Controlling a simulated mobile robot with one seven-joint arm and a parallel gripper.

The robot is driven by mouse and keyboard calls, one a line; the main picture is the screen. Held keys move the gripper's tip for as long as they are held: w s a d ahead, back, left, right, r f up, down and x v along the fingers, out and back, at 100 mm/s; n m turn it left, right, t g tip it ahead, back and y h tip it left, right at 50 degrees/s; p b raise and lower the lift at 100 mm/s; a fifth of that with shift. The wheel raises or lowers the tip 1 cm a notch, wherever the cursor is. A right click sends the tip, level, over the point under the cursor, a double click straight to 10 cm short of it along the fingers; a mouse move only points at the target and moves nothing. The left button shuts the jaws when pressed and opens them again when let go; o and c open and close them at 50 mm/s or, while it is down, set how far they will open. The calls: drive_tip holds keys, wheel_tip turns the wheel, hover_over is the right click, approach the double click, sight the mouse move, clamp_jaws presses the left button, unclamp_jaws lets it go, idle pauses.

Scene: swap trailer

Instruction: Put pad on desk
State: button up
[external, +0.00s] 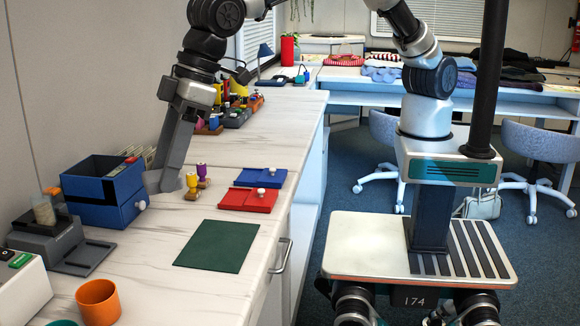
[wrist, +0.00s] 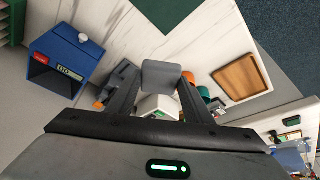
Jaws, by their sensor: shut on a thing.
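My gripper (external: 160,182) reaches down over the counter between the blue drawer box and the two stamps. In the wrist view, its fingers (wrist: 161,80) close on a plain grey block (wrist: 161,73) at their tips; I cannot tell whether this is the pad. A flat blue pad (external: 262,177) and a flat red pad (external: 247,200), each with a pale knob, lie on the white counter, right of my gripper. A dark green mat (external: 217,246) lies nearer on the counter and also shows in the wrist view (wrist: 165,10). The white desk (external: 500,95) stands at the back.
The blue drawer box (external: 105,190) stands close left of my gripper. Yellow and purple stamps (external: 203,176) stand right. An orange cup (external: 98,301) and grey device (external: 45,235) are nearer. Folded clothes (external: 385,72) cover part of the desk; chairs stand before it.

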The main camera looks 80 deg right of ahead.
drive_tip(key=s+a+n, duration=0.2)
drive_tip(key=s+a, duration=0.5)
drive_tip(key=b, duration=0.1)
hover_over(197, 294)
drive_tip(key=s+d, duration=0.1)
wheel_tip(197, 294, down, 10)
drive_tip(key=shift+r, duration=0.2)
drive_tip(key=shift+f+b, duration=0.45)
drive_tip(key=shift+f, duration=2.25)
drive_tip(key=shift+f, duration=0.15)
drive_tip(key=shift+f, duration=0.15)
drive_tip(key=o, duration=1)
drive_tip(key=shift+r, duration=0.2)
